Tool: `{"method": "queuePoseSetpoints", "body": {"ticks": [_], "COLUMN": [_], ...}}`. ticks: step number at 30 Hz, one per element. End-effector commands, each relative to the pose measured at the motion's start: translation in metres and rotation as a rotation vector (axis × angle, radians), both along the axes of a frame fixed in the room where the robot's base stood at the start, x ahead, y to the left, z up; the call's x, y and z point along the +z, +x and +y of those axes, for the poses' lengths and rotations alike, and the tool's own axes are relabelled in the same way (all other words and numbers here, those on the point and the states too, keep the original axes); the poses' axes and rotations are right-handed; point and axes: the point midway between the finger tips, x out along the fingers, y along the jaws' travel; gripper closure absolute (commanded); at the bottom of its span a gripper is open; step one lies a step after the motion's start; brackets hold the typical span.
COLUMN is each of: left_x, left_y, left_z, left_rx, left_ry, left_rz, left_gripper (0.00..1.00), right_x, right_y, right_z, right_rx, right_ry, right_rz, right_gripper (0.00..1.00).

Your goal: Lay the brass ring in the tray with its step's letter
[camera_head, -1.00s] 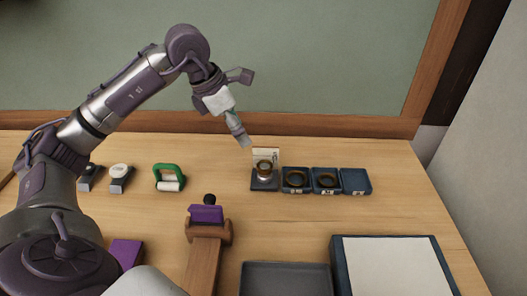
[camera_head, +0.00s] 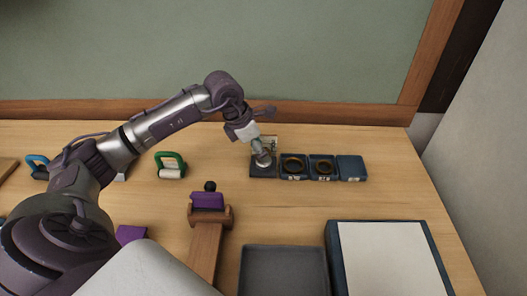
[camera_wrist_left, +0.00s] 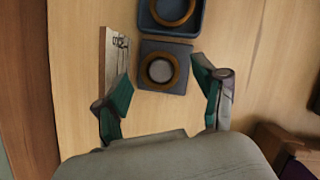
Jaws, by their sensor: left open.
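A brass ring (camera_wrist_left: 161,70) sits around a pale round piece on a dark square base (camera_wrist_left: 148,87). In the head view the base (camera_head: 263,173) is at the left end of the tray row, and my gripper mostly hides the ring there. My left gripper (camera_head: 266,160) is right over it; in the left wrist view its open fingers (camera_wrist_left: 160,80) stand either side of the ring, apart from it. To the right, two blue trays (camera_head: 293,178) (camera_head: 322,179) each hold a brass ring (camera_head: 293,162) (camera_head: 323,166). The last tray (camera_head: 351,168) looks empty. Their front letters are too small to read.
A small card (camera_wrist_left: 115,52) with drawings stands behind the base. A green-handled piece (camera_head: 171,165), a wooden stand with a purple clamp (camera_head: 208,202), a grey tray (camera_head: 283,275) and a blue-edged white board (camera_head: 390,262) occupy the bench. Bare wood lies in front of the tray row.

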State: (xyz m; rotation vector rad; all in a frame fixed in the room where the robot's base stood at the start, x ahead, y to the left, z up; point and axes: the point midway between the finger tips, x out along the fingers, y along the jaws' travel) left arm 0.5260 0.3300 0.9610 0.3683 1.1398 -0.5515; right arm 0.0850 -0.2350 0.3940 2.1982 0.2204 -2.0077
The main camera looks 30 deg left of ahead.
Motion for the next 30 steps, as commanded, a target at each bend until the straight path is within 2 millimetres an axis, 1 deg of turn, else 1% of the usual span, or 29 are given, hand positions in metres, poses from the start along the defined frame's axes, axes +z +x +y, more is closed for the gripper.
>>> {"method": "queuePoseSetpoints", "body": {"ticks": [3,8,9,11,18,26,30], "left_x": [-0.0046,-0.0049,-0.0048,-0.0047,-0.0045,-0.0038,0.0018], "left_y": [0.0018,0.0018,0.0017,0.0017,0.0017,0.0018,0.0021], "left_z": [-0.0017,-0.0014,-0.0014,-0.0014,-0.0012,-0.0012,-0.0009], "left_rx": [0.0,0.0,0.0,0.0,0.0,0.0,0.001], "left_ry": [-0.001,-0.001,-0.001,-0.001,0.0,0.0,0.0], "left_rz": [-0.002,-0.002,-0.002,-0.002,-0.002,-0.002,-0.004], "left_gripper": [0.29,0.29,0.33,0.43,0.83,0.83,0.83], "right_x": [0.0012,0.0008,0.0007,0.0007,0.0007,0.0005,-0.0016], "right_y": [0.0001,0.0002,0.0002,0.0002,0.0003,0.0003,0.0003], "right_z": [0.0003,0.0003,0.0003,0.0003,0.0004,0.0005,0.0004], "right_rx": [0.0,0.0,0.0,0.0,0.0,0.0,0.0], "right_ry": [0.0,0.0,0.0,0.0,0.0,0.001,0.001], "right_rz": [0.0,0.0,0.0,0.0,-0.001,-0.001,-0.001], "right_gripper": [0.35,0.35,0.35,0.35,0.35,0.35,0.35]}}
